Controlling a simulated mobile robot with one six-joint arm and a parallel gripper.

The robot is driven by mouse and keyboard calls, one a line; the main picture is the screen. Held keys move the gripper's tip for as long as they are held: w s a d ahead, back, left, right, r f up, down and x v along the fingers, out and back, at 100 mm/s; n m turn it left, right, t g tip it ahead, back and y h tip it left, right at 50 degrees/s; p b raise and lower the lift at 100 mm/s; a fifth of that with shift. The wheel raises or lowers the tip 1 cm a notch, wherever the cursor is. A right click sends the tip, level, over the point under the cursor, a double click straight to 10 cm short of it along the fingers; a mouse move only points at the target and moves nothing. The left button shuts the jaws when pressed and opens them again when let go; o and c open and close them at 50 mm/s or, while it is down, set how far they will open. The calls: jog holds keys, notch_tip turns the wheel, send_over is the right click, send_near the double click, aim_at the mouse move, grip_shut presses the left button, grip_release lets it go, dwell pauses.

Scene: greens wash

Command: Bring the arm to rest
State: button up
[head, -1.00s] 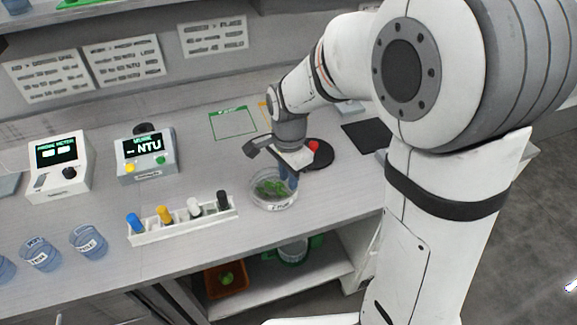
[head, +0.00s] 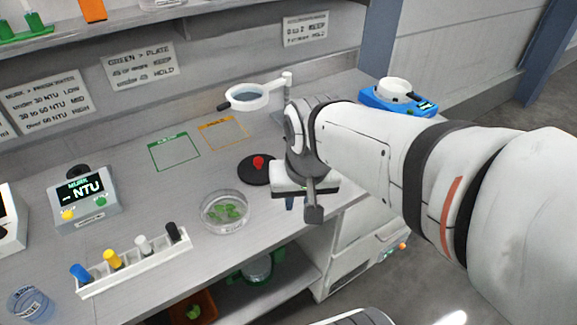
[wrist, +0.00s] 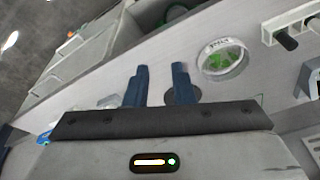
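My gripper (head: 289,203) hangs over the front edge of the counter (head: 130,262), to the right of a clear dish (head: 224,225) holding green leaves. In the wrist view its two blue fingers (wrist: 159,84) stand apart with nothing between them. The dish also shows in the wrist view (wrist: 222,76), off to the right of the fingers. In the head view the fingers are mostly hidden behind the gripper body.
A black disc with a red knob (head: 258,163) lies just left of my gripper. A magnifier (head: 245,96), a turbidity meter (head: 82,199), a probe rack (head: 135,265) and a blue device (head: 397,98) stand on the counter. An open shelf (head: 240,290) lies below.

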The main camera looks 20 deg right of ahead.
jog(key=shift+s+d+n+t, duration=0.15)
jog(key=shift+s+d+n, duration=0.2)
jog(key=shift+s, duration=0.2)
jog(key=shift+s+d+n+t, duration=0.15)
jog(key=shift+s+d+n, duration=0.1)
jog(key=shift+s+n, duration=0.25)
